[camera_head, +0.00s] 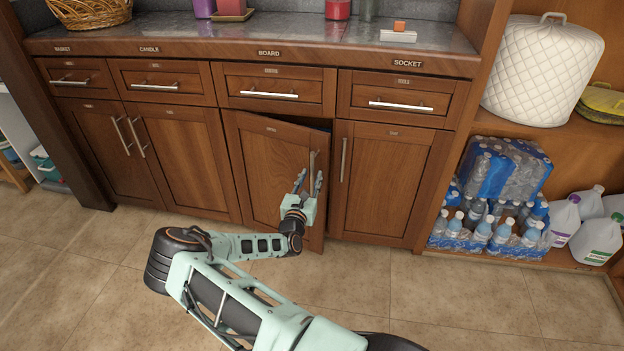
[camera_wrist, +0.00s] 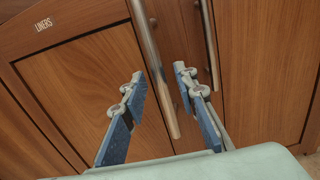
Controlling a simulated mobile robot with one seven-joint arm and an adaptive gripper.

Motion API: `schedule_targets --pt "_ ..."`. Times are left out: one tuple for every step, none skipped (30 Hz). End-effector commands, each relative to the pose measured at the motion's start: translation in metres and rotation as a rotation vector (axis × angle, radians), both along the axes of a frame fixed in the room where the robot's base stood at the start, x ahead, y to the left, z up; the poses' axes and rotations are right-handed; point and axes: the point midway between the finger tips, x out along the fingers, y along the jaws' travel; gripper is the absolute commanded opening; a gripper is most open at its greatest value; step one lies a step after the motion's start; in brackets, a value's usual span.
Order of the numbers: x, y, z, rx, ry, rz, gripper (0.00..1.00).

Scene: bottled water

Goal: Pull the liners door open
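The liners door (camera_head: 268,170) is a brown wood panel, third from the left in the lower cabinet row. It stands slightly ajar, with a dark gap along its top and right edge. Its LINERS label is readable in the wrist view, where the door (camera_wrist: 85,85) fills the left side. Its upright metal handle (camera_wrist: 155,70) is on the right edge. My gripper (camera_head: 309,184) is at the lower part of this handle. In the wrist view, my gripper (camera_wrist: 158,88) is open, with one finger on each side of the handle and visible space around the bar.
The neighbouring door (camera_head: 380,185) on the right is closed; its handle (camera_wrist: 210,45) is close to my right finger. Drawers (camera_head: 272,90) run above the doors under a counter (camera_head: 270,32). Packed water bottles (camera_head: 495,215) fill the right shelf. The tiled floor (camera_head: 440,305) in front is clear.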

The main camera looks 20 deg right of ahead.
Motion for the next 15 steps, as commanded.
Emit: schedule_targets --pt "0.0047 -0.0040 -0.0020 0.000 -0.001 -0.001 0.27" --pt "0.0067 -0.0055 -0.0016 0.000 -0.001 -0.001 0.27" --pt "0.0089 -0.0073 -0.0012 -0.001 -0.001 -0.001 0.27" --pt "0.0102 -0.0081 -0.0009 0.000 0.000 -0.001 0.27" --pt "0.0113 -0.0088 -0.0006 0.000 0.000 -0.001 0.27" --pt "0.0123 -0.0093 -0.0003 0.000 0.000 0.000 0.27" --pt "0.0127 -0.0096 -0.0001 0.000 0.000 0.000 0.27" --pt "0.0131 -0.0098 0.0001 0.000 0.000 0.000 0.27" --pt "0.0131 -0.0098 0.0003 0.000 0.000 0.000 0.27" --pt "0.0131 -0.0098 0.0004 0.000 0.000 0.000 0.27" --pt "0.0131 -0.0098 0.0004 0.000 0.000 0.000 0.27" --pt "0.0131 -0.0098 0.0005 0.000 0.000 0.000 0.27" --pt "0.0130 -0.0097 0.0005 0.000 0.000 0.000 0.27" --pt "0.0130 -0.0097 0.0005 0.000 0.000 0.000 0.27" --pt "0.0130 -0.0097 0.0005 0.000 0.000 0.000 0.23"
